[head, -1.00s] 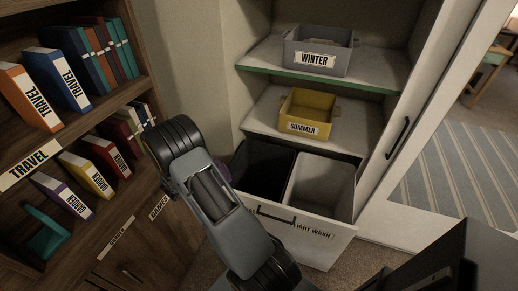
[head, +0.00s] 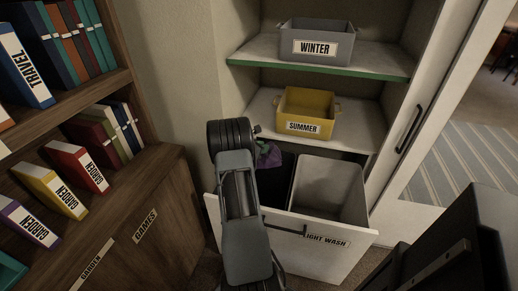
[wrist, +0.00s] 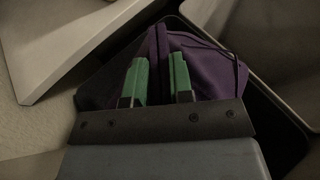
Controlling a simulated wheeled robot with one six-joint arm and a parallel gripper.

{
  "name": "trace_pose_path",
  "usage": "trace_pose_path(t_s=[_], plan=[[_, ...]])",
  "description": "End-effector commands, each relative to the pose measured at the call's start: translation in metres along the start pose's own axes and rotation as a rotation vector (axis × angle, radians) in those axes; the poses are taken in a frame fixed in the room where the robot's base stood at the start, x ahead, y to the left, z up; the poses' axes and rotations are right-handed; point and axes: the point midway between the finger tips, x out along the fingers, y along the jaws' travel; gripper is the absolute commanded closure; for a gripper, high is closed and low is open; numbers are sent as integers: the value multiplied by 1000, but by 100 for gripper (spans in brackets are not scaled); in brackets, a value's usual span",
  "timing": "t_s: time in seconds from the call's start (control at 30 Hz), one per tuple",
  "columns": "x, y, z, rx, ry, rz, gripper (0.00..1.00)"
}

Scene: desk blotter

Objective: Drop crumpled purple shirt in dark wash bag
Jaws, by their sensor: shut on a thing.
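The crumpled purple shirt (wrist: 210,62) is held between the green fingertips of my gripper (wrist: 160,80) in the wrist view. In the head view the shirt (head: 269,155) shows as a small purple patch just right of my wrist, over the dark wash bag (head: 283,175). The dark bag is the left, black compartment of the pulled-out drawer, partly hidden by my arm. In the wrist view its black interior (wrist: 268,105) lies below and to the right of the shirt. My fingers are hidden in the head view.
The yellow SUMMER bin (head: 308,108) and grey WINTER bin (head: 316,45) stand on shelves above. A bookcase (head: 150,200) is at left, and the cabinet door (head: 415,110) at right.

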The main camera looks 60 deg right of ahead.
Motion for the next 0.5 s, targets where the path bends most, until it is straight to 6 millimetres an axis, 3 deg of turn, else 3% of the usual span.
trace_pose_path(t_s=[0.5], plan=[[19, 0, -46, 1, -1, 1, 100]])
